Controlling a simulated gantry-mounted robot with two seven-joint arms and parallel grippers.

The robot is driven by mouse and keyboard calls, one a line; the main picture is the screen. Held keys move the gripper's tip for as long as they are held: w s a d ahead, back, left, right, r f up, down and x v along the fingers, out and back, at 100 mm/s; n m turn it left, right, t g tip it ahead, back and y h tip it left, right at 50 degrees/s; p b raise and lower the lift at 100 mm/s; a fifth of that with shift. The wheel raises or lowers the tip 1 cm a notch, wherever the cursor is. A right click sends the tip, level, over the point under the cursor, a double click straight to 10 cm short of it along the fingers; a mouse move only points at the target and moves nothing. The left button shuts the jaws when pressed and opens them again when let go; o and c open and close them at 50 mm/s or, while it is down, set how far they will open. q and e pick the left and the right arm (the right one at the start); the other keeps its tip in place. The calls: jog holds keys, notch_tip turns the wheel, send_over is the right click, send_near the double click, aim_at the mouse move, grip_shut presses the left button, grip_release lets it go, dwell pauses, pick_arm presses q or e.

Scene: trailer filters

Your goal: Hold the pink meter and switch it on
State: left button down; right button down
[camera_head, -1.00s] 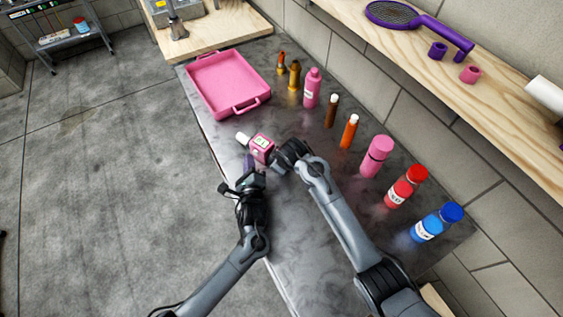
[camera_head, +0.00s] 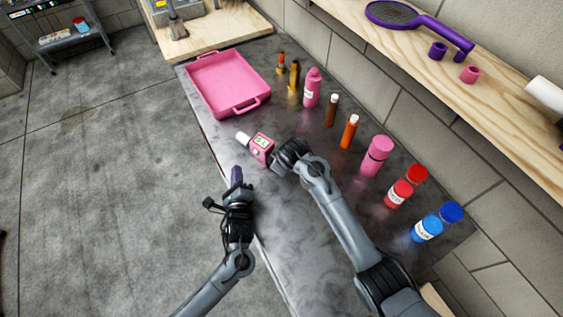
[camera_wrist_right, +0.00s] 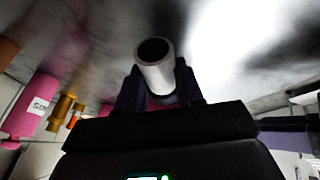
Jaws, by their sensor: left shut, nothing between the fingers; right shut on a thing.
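The pink meter (camera_head: 262,147) has a lit greenish display and a white end (camera_head: 243,138) pointing up-left. My right gripper (camera_head: 274,156) is shut on the meter from its right side and holds it over the dark table. In the right wrist view, a white cylinder with a dark round end (camera_wrist_right: 155,68) shows beyond the fingers (camera_wrist_right: 160,97). The pink body is mostly hidden there. My left gripper (camera_head: 236,176) is shut and empty, with purple fingertips, below-left of the meter and apart from it, near the table's left edge.
A pink tray (camera_head: 228,84) lies on the table's far end. Several bottles and tubes line the wall side, among them a pink bottle (camera_head: 376,156), a red one (camera_head: 399,193) and a blue one (camera_head: 427,229). A wooden shelf (camera_head: 490,70) runs above.

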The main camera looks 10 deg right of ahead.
pick_arm(q)
jog(key=shift+s+a, duration=0.1)
dwell(0.3)
pick_arm(e)
jog(key=c, duration=0.6)
grip_release()
jog(key=shift+c, duration=0.2)
jog(key=shift+r, duration=0.1)
